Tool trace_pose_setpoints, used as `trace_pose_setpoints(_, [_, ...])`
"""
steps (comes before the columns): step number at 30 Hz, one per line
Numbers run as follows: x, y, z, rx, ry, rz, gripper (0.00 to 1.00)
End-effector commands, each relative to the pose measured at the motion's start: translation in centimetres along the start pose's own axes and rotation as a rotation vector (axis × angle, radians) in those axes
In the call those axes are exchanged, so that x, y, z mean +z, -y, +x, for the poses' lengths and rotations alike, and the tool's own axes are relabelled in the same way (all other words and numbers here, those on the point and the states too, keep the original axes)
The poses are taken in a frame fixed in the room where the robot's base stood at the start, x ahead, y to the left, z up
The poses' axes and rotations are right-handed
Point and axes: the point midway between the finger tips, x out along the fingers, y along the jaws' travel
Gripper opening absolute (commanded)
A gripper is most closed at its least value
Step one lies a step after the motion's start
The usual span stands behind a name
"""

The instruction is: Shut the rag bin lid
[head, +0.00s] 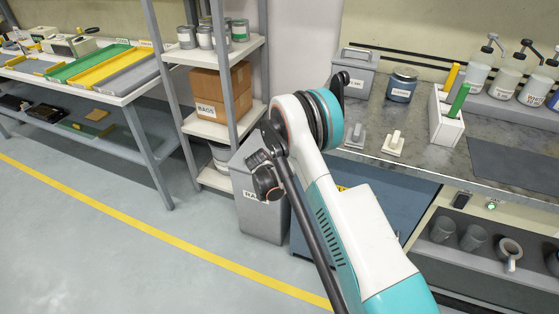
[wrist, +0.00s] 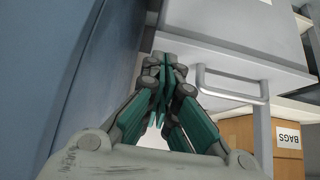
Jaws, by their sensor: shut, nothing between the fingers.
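The grey rag bin (head: 262,215) stands on the floor between the shelf rack and the blue cabinet, its label partly covered by my arm. In the wrist view the bin (wrist: 225,25) is upside down at the top. A light grey plate with a bar handle (wrist: 232,98), apparently its lid, lies along the bin's edge. The lid's angle is hard to tell, as my arm hides much of the bin's top in the head view. My gripper (wrist: 163,65) is shut and empty, close to the bin and left of the handle; contact cannot be told.
A blue cabinet (head: 345,205) stands right of the bin, and its side (wrist: 40,70) is close to my gripper. The shelf rack (head: 208,125) with a cardboard box (head: 220,92) stands behind on the left. The floor (head: 130,245) in front is clear.

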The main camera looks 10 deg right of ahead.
Motion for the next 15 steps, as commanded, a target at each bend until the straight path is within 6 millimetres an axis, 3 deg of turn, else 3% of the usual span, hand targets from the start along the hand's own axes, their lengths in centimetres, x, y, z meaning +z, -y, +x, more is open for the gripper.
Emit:
trace_pose_setpoints(6, [2.6, 0.0, 2.5, 0.0, -0.04, 0.0, 0.0])
trace_pose_setpoints(15, [4.0, 0.0, 4.0, 0.0, -0.038, 0.0, 0.0])
